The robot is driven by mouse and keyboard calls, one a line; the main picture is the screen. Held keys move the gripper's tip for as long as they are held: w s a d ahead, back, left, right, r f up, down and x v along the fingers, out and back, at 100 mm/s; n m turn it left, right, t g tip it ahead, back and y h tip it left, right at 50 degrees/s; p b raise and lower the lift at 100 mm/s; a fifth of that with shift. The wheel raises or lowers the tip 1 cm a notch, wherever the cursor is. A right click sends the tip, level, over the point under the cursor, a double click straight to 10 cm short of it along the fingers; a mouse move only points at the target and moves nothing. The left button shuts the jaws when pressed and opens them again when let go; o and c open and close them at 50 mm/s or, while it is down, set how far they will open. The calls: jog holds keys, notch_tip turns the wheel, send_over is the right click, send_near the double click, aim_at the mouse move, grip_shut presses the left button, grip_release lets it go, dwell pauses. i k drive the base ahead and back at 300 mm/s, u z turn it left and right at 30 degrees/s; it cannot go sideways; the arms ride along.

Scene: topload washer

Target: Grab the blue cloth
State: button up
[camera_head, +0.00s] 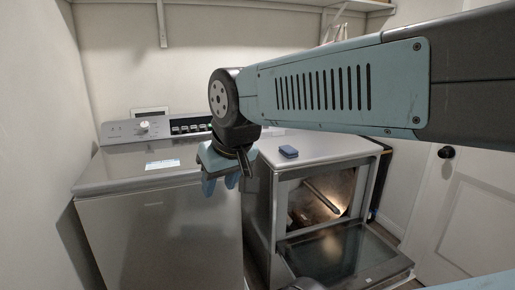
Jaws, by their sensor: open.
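A small dark blue block-shaped item (289,152) lies on the white top of the right-hand machine; it looks like the folded blue cloth, but it is too small to be sure. My gripper (219,186) hangs with its light blue fingers pointing down, to the left of and apart from the blue item. It is open and empty. It is in front of the right edge of the washer. Nothing covers the blue item.
The topload washer (157,225) stands at left with its lid shut. The right-hand machine's top (325,143) is otherwise largely clear. Its front door (340,256) is folded down open, showing a lit interior. A wall shelf (245,3) is above; a white door (468,210) is at right.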

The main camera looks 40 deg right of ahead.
aim_at(288, 150)
jog(key=u, duration=0.05)
jog(key=i, duration=1.25)
jog(key=z, duration=2.3)
